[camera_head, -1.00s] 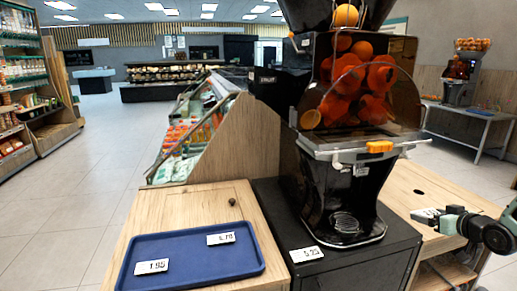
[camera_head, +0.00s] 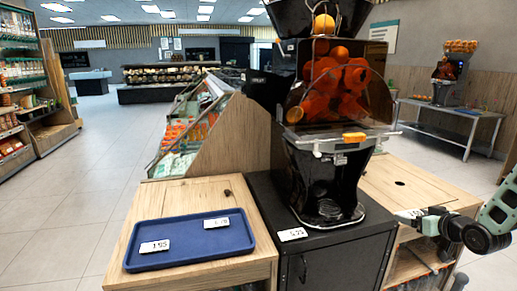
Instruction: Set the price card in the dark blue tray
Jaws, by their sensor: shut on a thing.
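The dark blue tray (camera_head: 190,253) lies on the wooden counter at the lower left. Two white price cards lie in it, one at the left (camera_head: 155,246) and one toward the back right (camera_head: 216,223). Another price card (camera_head: 292,234) lies on the front of the black cabinet under the juicer. My gripper (camera_head: 424,217) is at the right, well apart from the tray, in front of the right wooden counter. It is shut on a white price card (camera_head: 408,213); the gripper's fingers partly hide this card, and its print is too small to read.
The orange juicer (camera_head: 325,130) stands on the black cabinet (camera_head: 325,255), between the tray and my gripper. A small dark round thing (camera_head: 227,192) lies on the left counter (camera_head: 150,200) behind the tray. The right counter (camera_head: 400,183) has a dark hole in its top.

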